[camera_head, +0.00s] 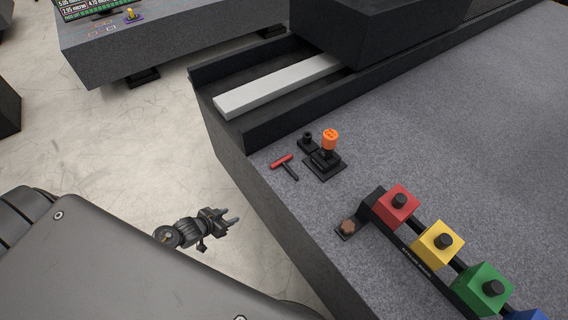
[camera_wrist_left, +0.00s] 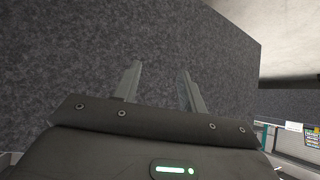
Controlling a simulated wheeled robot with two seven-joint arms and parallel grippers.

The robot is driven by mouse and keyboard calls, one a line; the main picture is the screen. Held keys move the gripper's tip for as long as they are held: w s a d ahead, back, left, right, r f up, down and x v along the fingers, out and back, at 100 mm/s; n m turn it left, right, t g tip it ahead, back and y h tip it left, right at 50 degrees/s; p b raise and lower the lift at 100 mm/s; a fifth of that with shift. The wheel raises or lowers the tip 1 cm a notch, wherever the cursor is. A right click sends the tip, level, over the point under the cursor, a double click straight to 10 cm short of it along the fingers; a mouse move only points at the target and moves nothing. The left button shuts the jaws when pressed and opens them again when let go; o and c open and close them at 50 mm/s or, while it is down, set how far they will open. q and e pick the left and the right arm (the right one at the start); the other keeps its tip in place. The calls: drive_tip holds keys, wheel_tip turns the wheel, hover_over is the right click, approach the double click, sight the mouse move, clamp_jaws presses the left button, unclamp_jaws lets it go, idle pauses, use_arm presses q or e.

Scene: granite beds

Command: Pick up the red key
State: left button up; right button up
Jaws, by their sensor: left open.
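The red key (camera_head: 284,165) is a small T-shaped tool with a red handle bar and a dark shaft. It lies on the granite bed (camera_head: 450,130) near its left edge in the head view. My left gripper (camera_head: 235,217) is beside the bed, over the floor, apart from the key and nearer to me. Its fingers are open and empty. In the left wrist view the open fingers (camera_wrist_left: 160,80) face the dark granite side, and the key is not seen there. My right gripper is in no view.
An orange-topped post (camera_head: 330,141) on a black base stands just right of the key. A rack holds red (camera_head: 396,205), yellow (camera_head: 436,244), green and blue blocks. A dark rail with a light bar (camera_head: 275,85) lies behind. A second bench (camera_head: 170,45) stands far left.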

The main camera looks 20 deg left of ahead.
use_arm(q)
drive_tip(key=w+d+r+m+t+h, duration=0.1)
drive_tip(key=w+r, duration=0.2)
drive_tip(key=r, duration=0.3)
drive_tip(key=w+d+r+m+t+h, duration=0.1)
drive_tip(key=w+r, duration=0.1)
drive_tip(key=r, duration=0.5)
drive_tip(key=m+h, duration=0.1)
drive_tip(key=h, duration=0.1)
approach(271, 165)
drive_tip(key=shift+x, duration=4.25)
drive_tip(key=shift+s+d, duration=0.1)
drive_tip(key=shift+c, duration=0.4)
clamp_jaws()
